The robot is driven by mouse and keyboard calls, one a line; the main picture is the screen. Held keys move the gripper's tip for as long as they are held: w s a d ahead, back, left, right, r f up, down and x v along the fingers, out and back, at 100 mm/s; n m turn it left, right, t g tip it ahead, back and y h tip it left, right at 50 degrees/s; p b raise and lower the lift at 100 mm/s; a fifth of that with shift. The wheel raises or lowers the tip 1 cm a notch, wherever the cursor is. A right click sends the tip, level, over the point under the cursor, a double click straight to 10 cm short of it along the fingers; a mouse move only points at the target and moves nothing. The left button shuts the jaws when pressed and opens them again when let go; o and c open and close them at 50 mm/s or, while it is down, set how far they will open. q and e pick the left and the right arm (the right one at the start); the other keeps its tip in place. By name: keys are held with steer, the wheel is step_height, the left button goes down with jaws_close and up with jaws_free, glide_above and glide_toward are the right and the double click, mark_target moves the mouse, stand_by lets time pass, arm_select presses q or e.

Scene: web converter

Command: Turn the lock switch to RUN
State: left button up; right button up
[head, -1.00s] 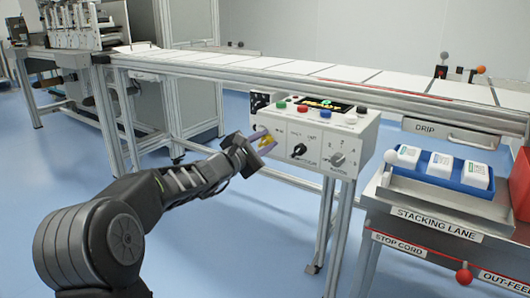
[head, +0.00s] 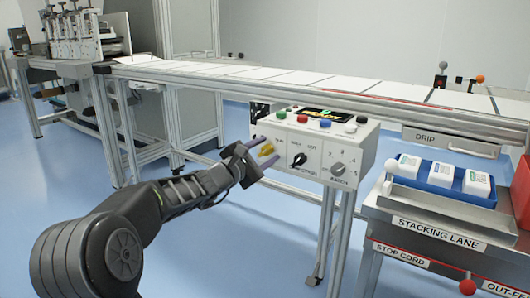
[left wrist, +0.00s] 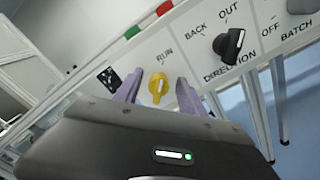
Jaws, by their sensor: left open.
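The yellow lock switch (head: 266,149) is on the left part of the white control box's front (head: 312,159). In the left wrist view the switch (left wrist: 158,88) is a yellow knob with a pale line on it, and the RUN label (left wrist: 165,57) is printed beyond it. My left gripper (head: 270,149) is open, with purple fingers. In the left wrist view one finger is on each side of the switch, with gaps between. The depth of the fingers relative to the knob is hard to tell. My right gripper is not in view.
The black direction knob (left wrist: 230,44) is right of the lock switch, with the batch knob (head: 337,169) beyond it. Coloured buttons (head: 302,118) line the box's top. The conveyor rail (head: 300,96) runs behind. The stacking table (head: 400,211) stands at right.

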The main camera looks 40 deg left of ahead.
arm_select(q)
steer(key=s+p, duration=0.1)
steer(key=s, duration=0.6)
steer(key=shift+s, duration=0.4)
steer(key=shift+d, duration=0.1)
